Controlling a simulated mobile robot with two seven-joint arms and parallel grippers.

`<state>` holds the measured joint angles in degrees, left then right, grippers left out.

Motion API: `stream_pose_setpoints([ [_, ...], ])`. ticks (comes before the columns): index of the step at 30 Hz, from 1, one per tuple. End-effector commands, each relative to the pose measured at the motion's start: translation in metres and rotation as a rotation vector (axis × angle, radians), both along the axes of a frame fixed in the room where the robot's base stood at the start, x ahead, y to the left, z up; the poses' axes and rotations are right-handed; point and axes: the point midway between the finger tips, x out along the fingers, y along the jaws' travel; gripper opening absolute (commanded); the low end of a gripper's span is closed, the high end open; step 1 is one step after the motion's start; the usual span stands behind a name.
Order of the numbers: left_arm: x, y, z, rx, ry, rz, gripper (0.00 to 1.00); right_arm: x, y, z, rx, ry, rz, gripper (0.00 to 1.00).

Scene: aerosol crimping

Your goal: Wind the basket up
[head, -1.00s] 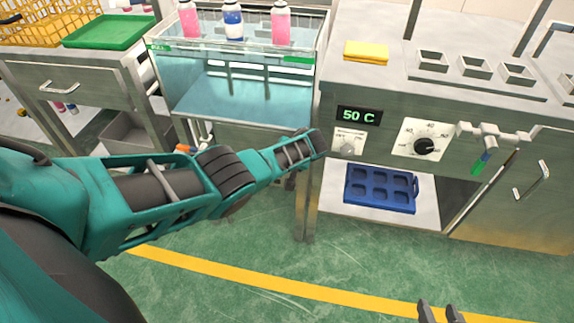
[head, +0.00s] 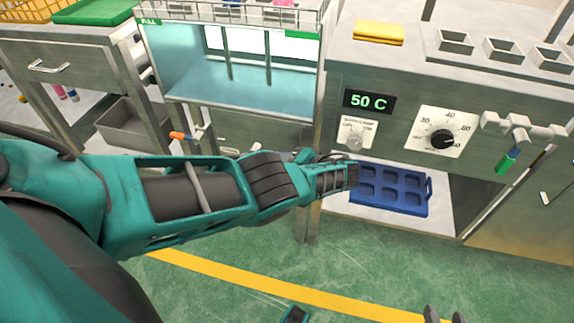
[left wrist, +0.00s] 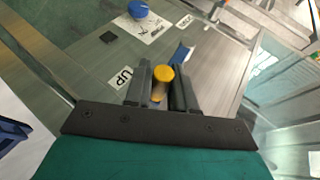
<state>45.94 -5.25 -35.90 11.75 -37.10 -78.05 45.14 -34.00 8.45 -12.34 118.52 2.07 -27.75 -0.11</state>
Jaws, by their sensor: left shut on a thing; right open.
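The wire basket (head: 225,14) is at the top of the glass-sided tank (head: 185,62), with bottles in it cut off by the picture's top edge. In the left wrist view, my left gripper (left wrist: 164,88) is shut on a yellow knob (left wrist: 163,74), with a white UP label (left wrist: 121,78) beside it. In the head view that gripper and the knob are hidden behind my left forearm. My right gripper (head: 444,317) is open and empty at the bottom edge, over the floor.
A steel bench with a 50 C display (head: 369,101), a dial (head: 442,136) and a green-handled tap (head: 507,160) stands at right. A blue tray (head: 388,190) lies on its lower shelf. A yellow cloth (head: 379,32) lies on top. The floor in front is clear.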

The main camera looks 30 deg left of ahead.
Motion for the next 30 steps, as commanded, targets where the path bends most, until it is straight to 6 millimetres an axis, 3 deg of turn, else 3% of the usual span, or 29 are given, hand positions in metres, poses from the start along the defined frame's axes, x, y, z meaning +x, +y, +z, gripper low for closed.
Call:
stream_pose_setpoints([
  [12,-0.001,-0.003,-0.017,-0.010,0.004,-0.003,0.00,0.004,0.005,-0.006,0.009,-0.006,0.009,0.45],
  [30,-0.002,-0.002,-0.019,-0.009,0.007,0.001,0.00,0.006,0.009,-0.004,0.017,-0.008,0.012,0.45],
])
